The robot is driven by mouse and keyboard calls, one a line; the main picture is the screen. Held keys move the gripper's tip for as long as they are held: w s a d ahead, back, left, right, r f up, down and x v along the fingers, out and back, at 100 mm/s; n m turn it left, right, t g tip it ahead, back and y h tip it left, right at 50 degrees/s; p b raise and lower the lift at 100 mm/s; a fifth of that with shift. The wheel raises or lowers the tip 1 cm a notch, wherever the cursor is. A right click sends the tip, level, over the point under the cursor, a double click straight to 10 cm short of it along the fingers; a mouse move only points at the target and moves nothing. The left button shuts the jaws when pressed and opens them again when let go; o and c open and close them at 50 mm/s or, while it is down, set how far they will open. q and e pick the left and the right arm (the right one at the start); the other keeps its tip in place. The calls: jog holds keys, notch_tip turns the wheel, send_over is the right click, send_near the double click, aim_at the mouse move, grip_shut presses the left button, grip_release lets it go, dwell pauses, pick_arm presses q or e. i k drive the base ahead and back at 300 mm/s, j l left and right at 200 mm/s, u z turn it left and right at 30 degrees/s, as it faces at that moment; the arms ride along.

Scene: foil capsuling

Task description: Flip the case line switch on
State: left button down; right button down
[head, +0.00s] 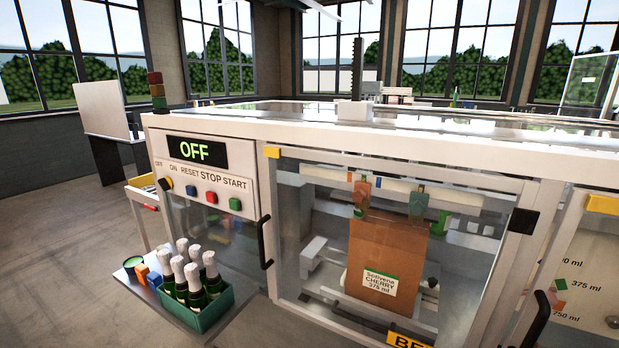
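The case line switch (165,184) is a small dark and yellow knob at the left of the white control panel (190,178), under the OFF and ON labels. It is too small to tell which way it points. The display (197,151) above it reads OFF in green letters. To its right are a blue button (191,190), a red button (211,197) and a green button (235,204), under the RESET, STOP and START labels. Neither of my grippers is in view.
A shelf below the panel holds a green crate (205,320) of several foil-topped bottles. A black handle (265,243) stands right of the panel. The floor (70,260) at left is open.

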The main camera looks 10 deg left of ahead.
aim_at(166, 184)
jog(key=u, duration=1.35)
jog(key=i+j+u, duration=0.1)
jog(key=i+u, duration=0.2)
